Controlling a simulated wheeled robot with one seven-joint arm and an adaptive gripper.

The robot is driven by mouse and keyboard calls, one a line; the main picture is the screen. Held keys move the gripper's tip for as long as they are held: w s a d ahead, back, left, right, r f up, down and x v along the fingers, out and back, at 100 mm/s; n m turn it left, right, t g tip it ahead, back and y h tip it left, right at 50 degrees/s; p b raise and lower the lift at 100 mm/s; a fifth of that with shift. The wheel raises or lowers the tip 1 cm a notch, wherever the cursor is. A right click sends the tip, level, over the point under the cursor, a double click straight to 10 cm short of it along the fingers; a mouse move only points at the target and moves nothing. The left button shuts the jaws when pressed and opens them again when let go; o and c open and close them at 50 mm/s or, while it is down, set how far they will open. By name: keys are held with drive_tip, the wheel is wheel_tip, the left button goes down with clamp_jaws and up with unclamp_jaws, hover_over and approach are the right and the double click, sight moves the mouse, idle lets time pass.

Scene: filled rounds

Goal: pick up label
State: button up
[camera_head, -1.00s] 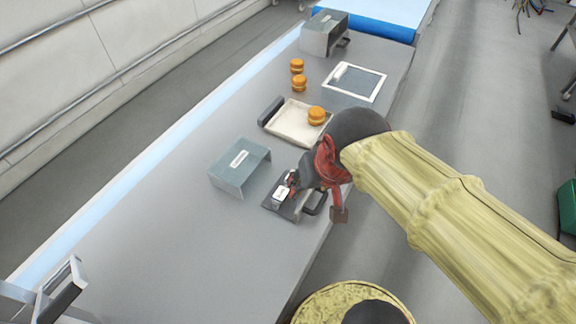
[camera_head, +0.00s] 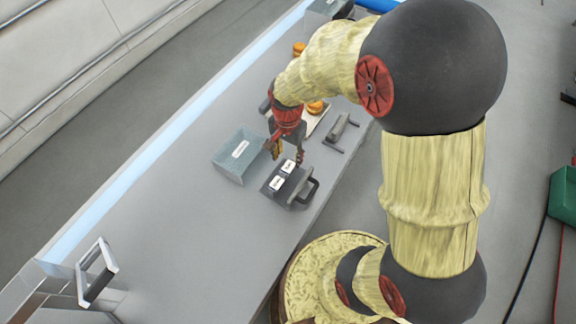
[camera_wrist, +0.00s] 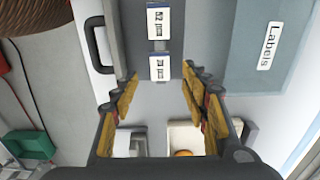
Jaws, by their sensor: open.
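Two white labels with dark print lie side by side on a dark grey block with a handle (camera_head: 299,177). The nearer label (camera_head: 277,183) and the farther label (camera_head: 287,167) are both uncovered. In the wrist view the upper label (camera_wrist: 159,23) and the lower label (camera_wrist: 160,68) lie ahead of the fingers. My gripper (camera_head: 286,154) is open and empty, just beyond the block in the head view. In the wrist view my gripper (camera_wrist: 161,73) has its fingertips to either side of the lower label, apart from it.
A grey box marked "Labels" (camera_wrist: 250,75) stands beside the block, also seen in the head view (camera_head: 225,165). A pale tray (camera_wrist: 180,132) holds an orange round (camera_wrist: 184,153). A grey handled piece (camera_head: 338,127) is near the table edge. The near table (camera_head: 185,235) is clear.

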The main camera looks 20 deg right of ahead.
sight(288, 167)
drive_tip(key=shift+d+f, duration=0.1)
drive_tip(key=shift+f, duration=2.3)
drive_tip(key=shift+f, duration=0.25)
drive_tip(key=c, duration=0.3)
drive_tip(key=c, duration=0.4)
drive_tip(key=shift+c, duration=0.6)
